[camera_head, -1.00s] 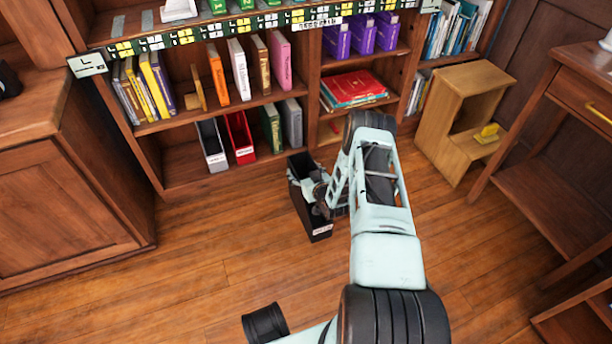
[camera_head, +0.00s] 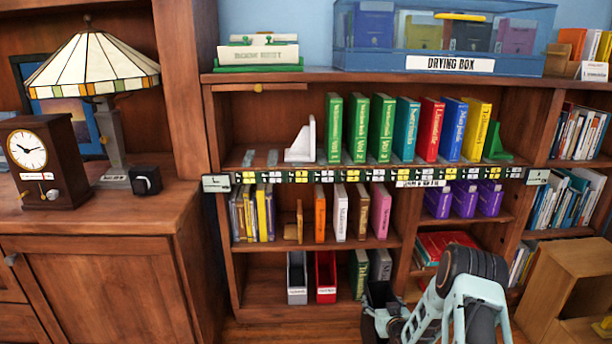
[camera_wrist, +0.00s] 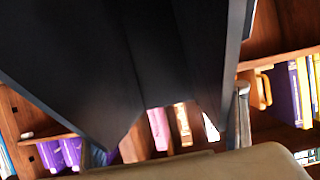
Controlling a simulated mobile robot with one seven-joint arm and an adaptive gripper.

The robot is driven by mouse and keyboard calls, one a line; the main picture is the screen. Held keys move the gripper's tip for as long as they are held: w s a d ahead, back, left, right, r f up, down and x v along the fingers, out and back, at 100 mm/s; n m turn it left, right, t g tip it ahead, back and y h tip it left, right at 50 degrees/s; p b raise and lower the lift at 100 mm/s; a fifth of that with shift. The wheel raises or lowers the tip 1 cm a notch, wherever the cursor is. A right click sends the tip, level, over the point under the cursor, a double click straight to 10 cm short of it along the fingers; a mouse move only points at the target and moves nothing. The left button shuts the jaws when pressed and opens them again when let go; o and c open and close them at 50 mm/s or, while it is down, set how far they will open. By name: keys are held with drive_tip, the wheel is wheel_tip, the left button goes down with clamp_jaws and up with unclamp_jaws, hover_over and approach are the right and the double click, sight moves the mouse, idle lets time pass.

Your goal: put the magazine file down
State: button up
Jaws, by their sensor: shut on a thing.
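The black magazine file (camera_head: 378,298) is in my gripper (camera_head: 388,326) at the bottom of the head view, in front of the bookcase's lowest shelf. Only its upper part shows there; its lower part is cut off by the frame edge. In the wrist view the file (camera_wrist: 150,55) is a large dark shape filling the upper middle. My gripper is shut on it. Whether its base touches anything is out of view.
A wooden step stool (camera_head: 560,285) stands right; a cabinet (camera_head: 95,285) stands left.

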drive_tip(key=s+a+r, duration=0.2)
drive_tip(key=a+r, duration=0.1)
drive_tip(key=r, duration=0.7)
drive_tip(key=s+a+r, duration=0.2)
drive_tip(key=a+r, duration=0.1)
drive_tip(key=r, duration=0.7)
drive_tip(key=s+a+r, duration=0.2)
drive_tip(key=a+r, duration=0.1)
drive_tip(key=r, duration=0.6)
drive_tip(key=shift+r, duration=0.4)
drive_tip(key=s+a+r, duration=0.1)
drive_tip(key=s+r, duration=0.2)
drive_tip(key=s, duration=0.1)
drive_tip(key=s+a+r, duration=0.1)
drive_tip(key=s+r, duration=0.1)
drive_tip(key=shift+a+r, duration=0.3)
drive_tip(key=shift+c, duration=0.2)
wheel_tip(320, 180, up, 38)
drive_tip(key=p, duration=3.8)
drive_tip(key=shift+f, duration=0.1)
